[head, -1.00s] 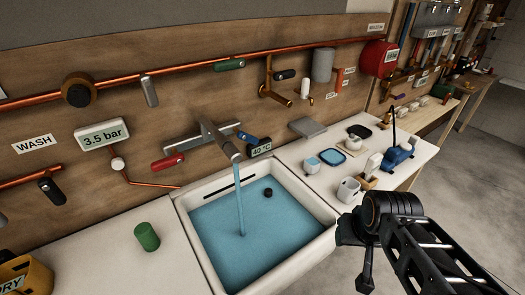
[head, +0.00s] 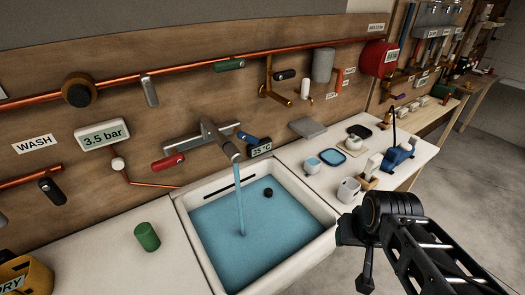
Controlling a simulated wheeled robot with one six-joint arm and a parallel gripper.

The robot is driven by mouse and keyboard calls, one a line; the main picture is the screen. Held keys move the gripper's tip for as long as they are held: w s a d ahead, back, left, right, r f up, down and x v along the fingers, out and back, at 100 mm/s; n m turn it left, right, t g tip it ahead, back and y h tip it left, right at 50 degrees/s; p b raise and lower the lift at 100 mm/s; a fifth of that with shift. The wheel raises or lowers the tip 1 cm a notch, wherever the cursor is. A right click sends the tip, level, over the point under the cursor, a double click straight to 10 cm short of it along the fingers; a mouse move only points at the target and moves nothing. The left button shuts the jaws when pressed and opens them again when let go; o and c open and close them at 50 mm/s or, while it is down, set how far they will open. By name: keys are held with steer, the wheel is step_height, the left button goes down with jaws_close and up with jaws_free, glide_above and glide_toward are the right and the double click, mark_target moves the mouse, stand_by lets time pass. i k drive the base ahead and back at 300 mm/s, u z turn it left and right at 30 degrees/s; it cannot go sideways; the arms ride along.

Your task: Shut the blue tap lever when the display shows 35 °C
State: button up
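The blue tap lever (head: 247,138) sits at the right end of the metal mixer tap (head: 203,134) on the wooden wall. A red lever (head: 168,161) is at the tap's left end. Water (head: 239,200) runs from the spout into the white sink (head: 184,212), which holds blue water. My gripper (head: 364,258) is at the lower right, beside the sink's right edge and well apart from the blue lever. Its fingers are small and dark, and I cannot tell whether they are open.
A gauge (head: 102,135) on the wall reads 3.5 bar. A green cylinder (head: 146,236) stands on the counter left of the sink. Small containers (head: 348,190) and a blue device (head: 399,155) stand on the right counter. Copper pipes (head: 190,71) run along the wall.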

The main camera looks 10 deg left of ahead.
mark_target(241, 136)
steer(key=z, duration=0.05)
steer(key=k, duration=0.5)
steer(key=z, duration=1.1)
steer(key=i, duration=1.05)
steer(key=u, duration=2.9)
